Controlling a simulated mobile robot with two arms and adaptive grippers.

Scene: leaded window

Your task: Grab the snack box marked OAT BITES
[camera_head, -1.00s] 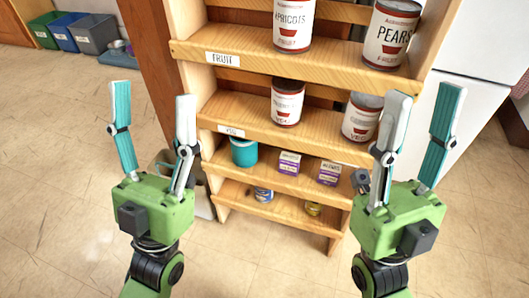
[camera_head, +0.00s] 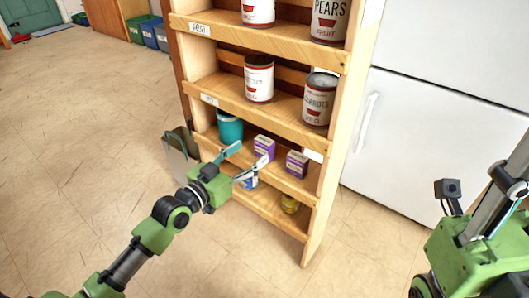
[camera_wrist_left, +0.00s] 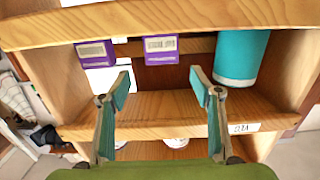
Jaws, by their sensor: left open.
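Two small purple-and-white boxes stand on the lower shelf: a left box (camera_head: 264,148) and a right box (camera_head: 297,164). Their print is too small to read, so I cannot tell which is marked OAT BITES. My left gripper (camera_head: 242,162) is open and empty, just in front of the shelf near the left box. In the left wrist view both boxes show, one near the middle (camera_wrist_left: 161,47) and one further left (camera_wrist_left: 95,50), beyond the open fingers (camera_wrist_left: 160,82).
A teal canister (camera_head: 229,127) stands left of the boxes and shows at the right in the left wrist view (camera_wrist_left: 240,57). Cans stand on the shelves above.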

